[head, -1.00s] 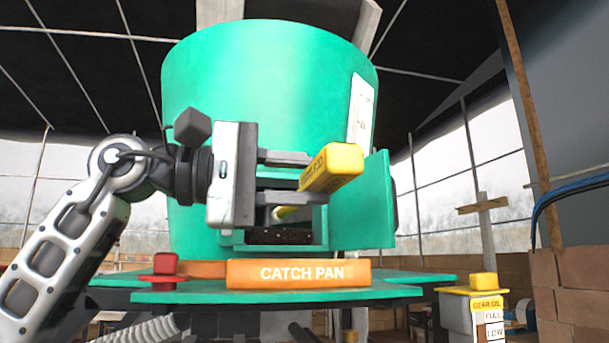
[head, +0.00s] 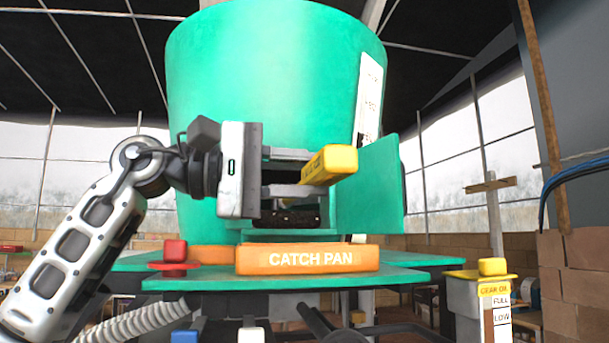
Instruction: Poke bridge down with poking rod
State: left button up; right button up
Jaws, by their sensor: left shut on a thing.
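My left gripper (head: 300,172) is shut on the yellow handle of the poking rod (head: 331,166), in front of the open hatch of a green drum. The handle sticks out toward the right and tilts slightly. The rod's shaft is hidden behind my fingers. Dark, crumbly material (head: 288,218) shows low in the hatch opening; I cannot tell whether it is the bridge. The upper opening is largely covered by my gripper. My right gripper is not in view.
The green drum (head: 270,70) has its hatch door (head: 368,190) swung open to the right. An orange catch pan (head: 308,260) sits below the hatch on a green platform (head: 400,283). A red knob (head: 175,252) is at left, a gear oil post (head: 494,300) at right.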

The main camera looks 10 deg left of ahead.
aim_at(324, 160)
pick_arm(q)
jog(key=shift+s+d+f+b, duration=0.1)
jog(key=shift+s+d+b, duration=0.15)
jog(key=shift+s, duration=0.3)
jog(key=shift+s+d+b, duration=0.1)
jog(key=shift+s+b, duration=0.2)
jog(key=shift+s, duration=0.25)
jog(key=shift+s+d+b, duration=0.15)
jog(key=shift+s+b, duration=0.05)
jog(key=shift+s, duration=0.3)
jog(key=shift+s+d+b, duration=0.15)
jog(key=shift+s+b, duration=0.05)
jog(key=shift+s, duration=0.3)
jog(key=shift+s+d, duration=0.1)
jog(key=shift+s, duration=0.2)
jog(key=s+b, duration=0.1)
jog(key=s, duration=0.1)
jog(key=s+d+b, duration=0.1)
jog(key=s, duration=0.1)
jog(key=shift+d+f, duration=0.1)
jog(key=shift+d, duration=0.05)
jog(key=shift+s+d+b, duration=0.2)
jog(key=shift+s+b, duration=0.1)
jog(key=shift+s, duration=0.25)
jog(key=shift+s+d+b, duration=0.15)
jog(key=shift+s+b, duration=0.1)
jog(key=shift+s, duration=0.25)
